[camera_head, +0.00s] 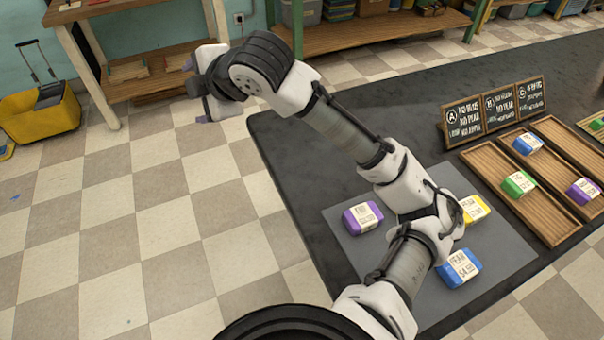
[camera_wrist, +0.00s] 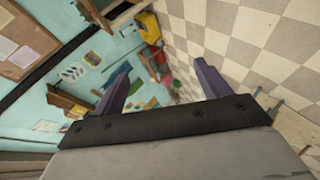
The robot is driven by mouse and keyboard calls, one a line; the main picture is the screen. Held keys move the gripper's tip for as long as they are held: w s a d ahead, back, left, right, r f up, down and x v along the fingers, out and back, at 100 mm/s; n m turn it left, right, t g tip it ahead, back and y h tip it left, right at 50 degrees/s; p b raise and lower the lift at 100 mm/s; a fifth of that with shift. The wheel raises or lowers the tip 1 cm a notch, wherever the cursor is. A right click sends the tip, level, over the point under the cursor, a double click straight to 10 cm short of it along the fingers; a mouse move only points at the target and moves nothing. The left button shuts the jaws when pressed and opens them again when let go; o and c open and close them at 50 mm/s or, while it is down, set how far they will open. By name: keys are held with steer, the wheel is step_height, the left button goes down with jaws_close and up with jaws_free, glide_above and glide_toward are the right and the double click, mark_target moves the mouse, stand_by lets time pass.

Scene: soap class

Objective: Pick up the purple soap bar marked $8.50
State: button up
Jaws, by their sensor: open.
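A purple soap bar (camera_head: 362,218) with a white label lies on the grey mat (camera_head: 345,252) on the dark table, left of my arm. Its label is too small to read surely. Another purple soap bar (camera_head: 583,191) lies in a wooden tray at the right edge; its price is unreadable. My gripper (camera_head: 193,83) is raised at the upper left, off the table's left side and far from both bars. In the wrist view my gripper (camera_wrist: 162,84) has its two fingers spread with nothing between them.
A yellow soap bar (camera_head: 474,209), partly behind my arm, and a blue one (camera_head: 459,268) lie on the mat. Wooden trays (camera_head: 497,182) hold more soaps. Chalkboard signs (camera_head: 493,110) stand behind them.

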steer(key=s+d+f+g+h, duration=0.1)
steer(key=d+f+h, duration=0.2)
steer(key=d, duration=0.4)
steer(key=s+d+f+g+h, duration=0.15)
steer(key=d+f, duration=0.25)
steer(key=d, duration=0.4)
steer(key=m+g+h+b, duration=0.2)
steer(key=g+h, duration=0.2)
steer(key=g, duration=0.1)
glide_above(364, 215)
step_height(364, 215, down, 11)
steer(key=shift+f, duration=0.1)
steer(key=shift+f+p, duration=0.5)
steer(key=shift+f, duration=2.65)
steer(key=c, duration=1.1)
